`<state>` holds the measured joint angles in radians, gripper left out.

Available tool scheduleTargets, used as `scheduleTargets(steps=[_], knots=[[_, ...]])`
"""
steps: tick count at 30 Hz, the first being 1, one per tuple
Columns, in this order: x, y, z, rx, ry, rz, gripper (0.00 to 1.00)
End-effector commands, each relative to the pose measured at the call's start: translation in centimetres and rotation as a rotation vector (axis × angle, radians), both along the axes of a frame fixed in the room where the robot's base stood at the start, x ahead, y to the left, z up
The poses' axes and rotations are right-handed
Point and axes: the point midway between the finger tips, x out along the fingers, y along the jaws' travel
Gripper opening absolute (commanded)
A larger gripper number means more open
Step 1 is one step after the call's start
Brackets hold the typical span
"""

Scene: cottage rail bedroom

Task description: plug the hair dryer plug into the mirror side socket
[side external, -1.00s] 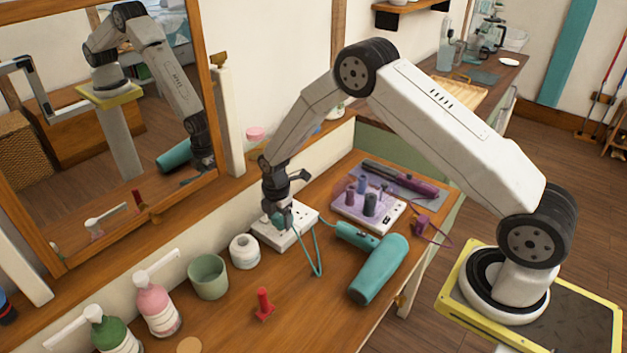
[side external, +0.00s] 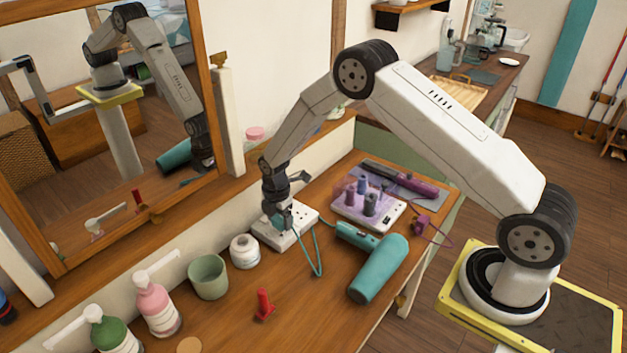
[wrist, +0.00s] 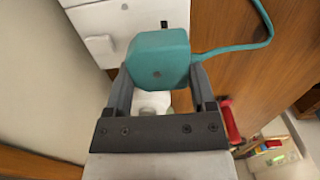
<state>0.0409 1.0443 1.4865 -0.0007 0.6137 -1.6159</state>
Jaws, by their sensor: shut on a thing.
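My gripper (side external: 281,212) is shut on the teal hair dryer plug (wrist: 158,57), which sits between the two fingers in the wrist view. In the side view the plug is at the white socket block (side external: 276,241) by the wall, near the mirror. The block also shows past the plug in the wrist view (wrist: 100,18). A teal cord (side external: 318,262) hangs from the plug in a loop. The teal hair dryer (side external: 379,272) lies on the wooden table, to the right of the block.
A white jar (side external: 244,251), a green cup (side external: 208,276) and pump bottles (side external: 157,308) stand left of the block. A red item (side external: 264,305) stands in front. The mirror (side external: 110,150) leans behind.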

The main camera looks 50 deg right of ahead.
Motion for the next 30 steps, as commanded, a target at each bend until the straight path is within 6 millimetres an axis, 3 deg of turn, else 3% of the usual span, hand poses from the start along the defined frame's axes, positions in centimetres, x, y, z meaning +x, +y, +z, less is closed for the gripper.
scheduleTargets(steps=[30], knots=[[0.0, 0.0, -1.8, 0.000, 0.000, 0.000, 0.12]])
